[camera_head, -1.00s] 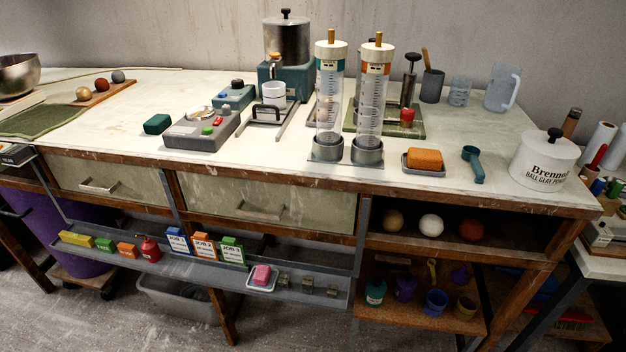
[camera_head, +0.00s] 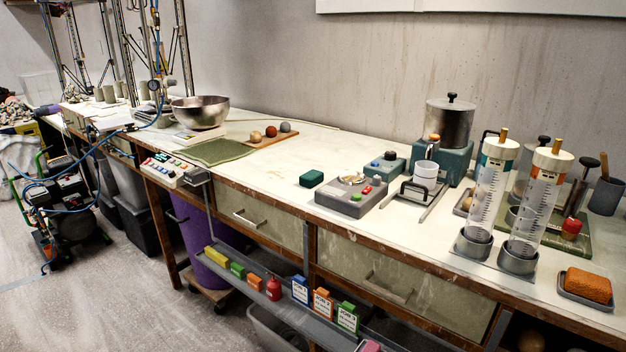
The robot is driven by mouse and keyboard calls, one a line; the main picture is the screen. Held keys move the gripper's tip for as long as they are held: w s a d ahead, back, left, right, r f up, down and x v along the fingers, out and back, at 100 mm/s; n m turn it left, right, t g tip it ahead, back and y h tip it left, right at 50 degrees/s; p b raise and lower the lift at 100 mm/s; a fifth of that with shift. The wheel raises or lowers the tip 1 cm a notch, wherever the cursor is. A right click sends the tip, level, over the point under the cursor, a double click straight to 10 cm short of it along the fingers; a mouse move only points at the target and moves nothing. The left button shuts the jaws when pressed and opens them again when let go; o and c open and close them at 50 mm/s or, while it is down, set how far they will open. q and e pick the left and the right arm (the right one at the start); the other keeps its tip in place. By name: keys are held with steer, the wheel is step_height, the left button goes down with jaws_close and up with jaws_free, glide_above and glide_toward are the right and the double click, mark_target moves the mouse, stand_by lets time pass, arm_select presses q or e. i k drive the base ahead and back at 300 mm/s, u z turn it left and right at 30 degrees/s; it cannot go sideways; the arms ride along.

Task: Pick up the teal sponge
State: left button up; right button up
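The teal sponge (camera_head: 311,178) is a small dark green-teal block lying on the pale worktop, near its front edge. It sits just left of the grey scale-like device (camera_head: 350,197) and apart from it. Its top and front are unobstructed. Neither of my grippers shows in the head view.
Right of the sponge stand a teal machine with a steel pot (camera_head: 450,125) and two clear cylinders (camera_head: 487,190). An orange sponge (camera_head: 586,285) lies on a dish at far right. Left are a green cloth (camera_head: 217,152) and a steel bowl (camera_head: 200,111). Worktop behind the sponge is clear.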

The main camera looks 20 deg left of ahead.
mark_target(309, 179)
steer(key=u, duration=2.1)
steer(key=i, duration=1.45)
steer(key=z, duration=2.6)
